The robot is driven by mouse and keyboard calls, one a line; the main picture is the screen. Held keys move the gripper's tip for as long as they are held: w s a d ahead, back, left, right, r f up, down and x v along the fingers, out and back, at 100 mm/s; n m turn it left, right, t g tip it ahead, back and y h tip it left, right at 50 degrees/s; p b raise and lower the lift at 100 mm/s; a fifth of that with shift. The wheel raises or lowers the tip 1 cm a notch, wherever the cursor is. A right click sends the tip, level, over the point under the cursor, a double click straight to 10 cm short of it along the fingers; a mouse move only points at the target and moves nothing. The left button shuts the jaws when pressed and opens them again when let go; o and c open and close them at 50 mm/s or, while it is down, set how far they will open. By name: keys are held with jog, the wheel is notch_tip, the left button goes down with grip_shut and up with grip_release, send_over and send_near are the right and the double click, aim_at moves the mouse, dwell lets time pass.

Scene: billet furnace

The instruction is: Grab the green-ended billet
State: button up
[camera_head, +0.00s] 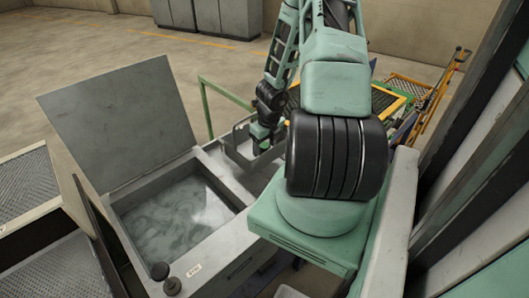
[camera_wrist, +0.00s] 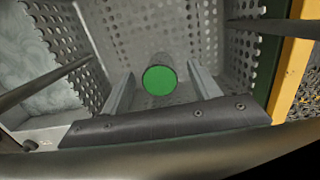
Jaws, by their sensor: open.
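The green-ended billet (camera_wrist: 159,76) is a short dark cylinder whose flat green end faces the camera in the wrist view. It is in a grey bin with perforated walls (camera_wrist: 140,25). My gripper (camera_wrist: 162,88) is open, with one pale finger to the left of the billet and one to the right. The billet shows between the fingers, and I cannot tell whether either touches it. In the head view my gripper (camera_head: 262,142) is at the grey bin (camera_head: 240,155), beyond the tank. The billet is hidden there.
An open tank of cloudy liquid (camera_head: 180,215) with a raised lid (camera_head: 120,115) stands left of the bin. A green rail (camera_head: 205,105) rises behind it. A yellow-edged dark tray (camera_head: 385,103) is to the right. Mesh-topped surfaces (camera_head: 25,185) lie at far left.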

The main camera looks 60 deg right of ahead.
jog(key=shift+f, duration=0.35)
grip_shut()
jog(key=shift+w, duration=0.1)
jog(key=shift+r, duration=0.2)
